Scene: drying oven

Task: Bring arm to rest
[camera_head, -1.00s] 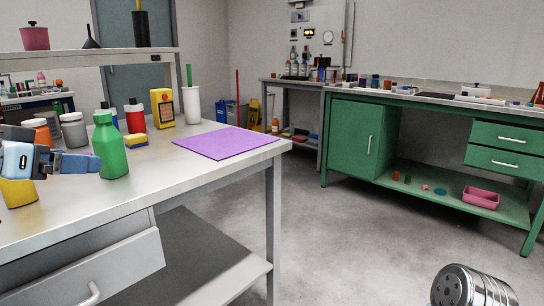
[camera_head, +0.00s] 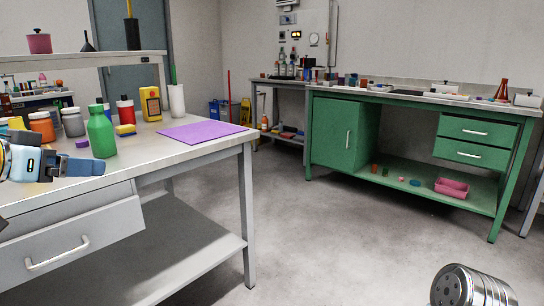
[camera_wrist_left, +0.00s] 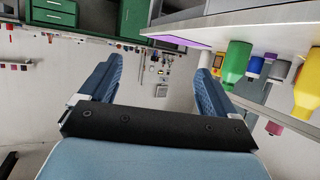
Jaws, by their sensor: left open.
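My left gripper (camera_head: 78,169) is at the left of the head view, in front of the bench's near edge. In the left wrist view the jaws (camera_wrist_left: 157,75) are spread apart, with nothing between them. A green bottle (camera_head: 101,133) stands on the bench (camera_head: 190,150), just behind the gripper in the head view. The bottle also shows right of the jaws in the wrist view (camera_wrist_left: 235,65), apart from them. My right gripper is not in view.
An orange jar (camera_head: 42,126), a grey jar (camera_head: 73,122), a yellow container (camera_head: 150,103) and a purple mat (camera_head: 205,132) are on the bench. A drawer (camera_head: 75,240) is below. A green workbench (camera_head: 345,140) stands across clear floor (camera_head: 340,240).

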